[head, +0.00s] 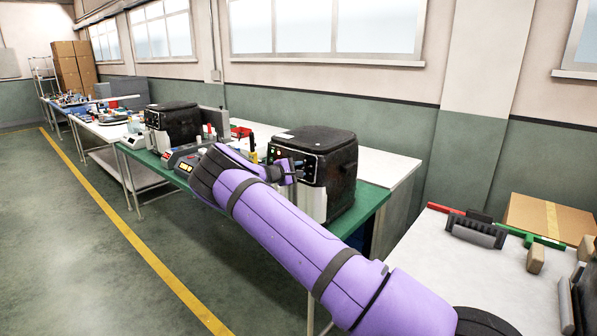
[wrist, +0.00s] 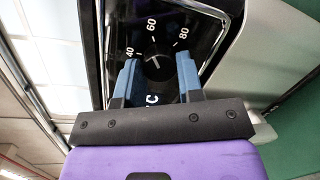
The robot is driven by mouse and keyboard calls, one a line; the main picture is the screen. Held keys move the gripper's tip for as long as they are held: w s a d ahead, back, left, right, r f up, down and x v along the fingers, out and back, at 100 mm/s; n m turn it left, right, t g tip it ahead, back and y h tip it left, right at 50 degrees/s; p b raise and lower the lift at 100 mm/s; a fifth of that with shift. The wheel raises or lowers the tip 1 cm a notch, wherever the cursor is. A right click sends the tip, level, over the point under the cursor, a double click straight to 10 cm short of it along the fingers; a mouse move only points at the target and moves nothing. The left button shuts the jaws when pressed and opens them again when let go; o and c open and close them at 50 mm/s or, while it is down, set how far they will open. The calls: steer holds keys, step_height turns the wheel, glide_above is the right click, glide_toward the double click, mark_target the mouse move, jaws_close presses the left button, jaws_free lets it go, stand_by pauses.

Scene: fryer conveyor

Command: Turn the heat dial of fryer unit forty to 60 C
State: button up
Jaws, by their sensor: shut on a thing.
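A black fryer unit (head: 330,165) with a dark front panel stands on the green bench. My gripper (head: 291,170) is at that panel, and the dial is hidden in the head view. In the wrist view the round black heat dial (wrist: 158,69) sits below a white scale reading 40, 60 and 80, with a C mark lower down. Its white pointer leans up and slightly left, roughly toward 60; I cannot tell whether it lines up exactly. The blue fingers of my gripper (wrist: 158,75) are shut on the dial, one on each side. No unit number is readable.
A second black unit (head: 173,124) stands farther left on the bench, with small devices between. A white table (head: 480,275) at right holds tools and a cardboard box (head: 540,217). The floor (head: 95,260) at left is clear.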

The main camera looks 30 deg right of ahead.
steer(key=shift+m, duration=0.7)
steer(key=o, duration=0.9)
steer(key=v, duration=1)
steer(key=shift+s+a, duration=0.15)
steer(key=shift+a, duration=0.25)
steer(key=shift+r, duration=0.1)
